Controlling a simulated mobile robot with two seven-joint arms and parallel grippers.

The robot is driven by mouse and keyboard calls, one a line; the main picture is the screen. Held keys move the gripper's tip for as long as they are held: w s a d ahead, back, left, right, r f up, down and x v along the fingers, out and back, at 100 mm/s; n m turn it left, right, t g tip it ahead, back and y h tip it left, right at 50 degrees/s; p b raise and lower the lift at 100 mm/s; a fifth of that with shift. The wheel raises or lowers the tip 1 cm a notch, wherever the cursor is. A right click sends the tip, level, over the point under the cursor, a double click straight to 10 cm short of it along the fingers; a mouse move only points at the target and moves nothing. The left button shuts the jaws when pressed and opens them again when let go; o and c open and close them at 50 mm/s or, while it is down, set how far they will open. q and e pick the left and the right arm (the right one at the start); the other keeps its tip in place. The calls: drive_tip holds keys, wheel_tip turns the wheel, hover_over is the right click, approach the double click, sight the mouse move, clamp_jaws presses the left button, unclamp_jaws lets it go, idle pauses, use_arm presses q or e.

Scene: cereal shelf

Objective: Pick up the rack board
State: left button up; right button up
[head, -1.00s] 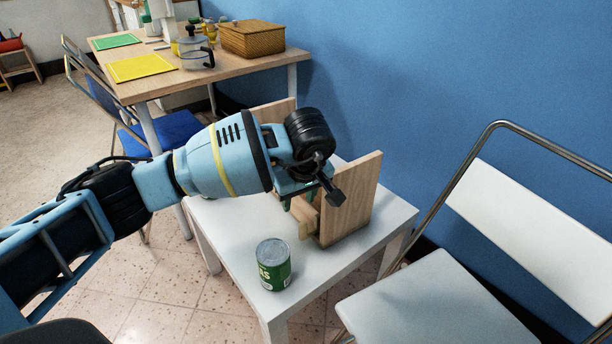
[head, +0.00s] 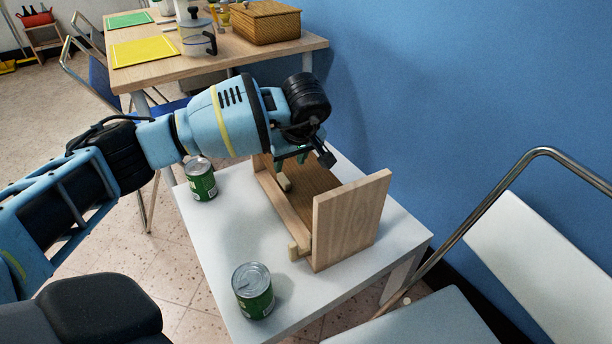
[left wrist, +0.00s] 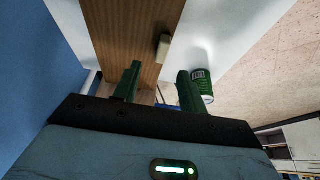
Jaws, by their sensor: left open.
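The rack board is a wooden rack on a small white table in the head view. It has a tall upright end board (head: 347,222), a dark brown panel (head: 318,190) and a lighter front rail (head: 283,208) with small pegs. My left gripper (head: 291,158) is above the rack toward its far end, which my arm partly hides. In the left wrist view, my left gripper (left wrist: 157,84) is open with nothing between its green fingers. Brown wood (left wrist: 125,30) and a pale peg (left wrist: 163,47) lie beyond the fingertips. I cannot tell whether they touch.
One green can (head: 253,291) stands at the table's near edge, another (head: 200,180) at its left edge. The white table (head: 225,240) is bare between them. A white chair (head: 420,318) is at right, the blue wall behind. A larger table (head: 160,77) stands at the back.

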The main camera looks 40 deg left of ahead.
sight(284, 178)
use_arm(q)
drive_tip(key=shift+b+x, duration=0.3)
drive_tip(key=shift+x, duration=0.8)
drive_tip(key=shift+f, duration=0.2)
drive_tip(key=shift+a, duration=0.1)
drive_tip(key=shift+a+f+b, duration=0.15)
drive_tip(key=shift+f+b, duration=0.15)
drive_tip(key=shift+f, duration=0.15)
drive_tip(key=b+x, duration=0.1)
drive_tip(key=x, duration=0.3)
drive_tip(key=shift+s+a+b, duration=0.1)
drive_tip(key=shift+b, duration=0.3)
drive_tip(key=shift+c, duration=0.3)
clamp_jaws()
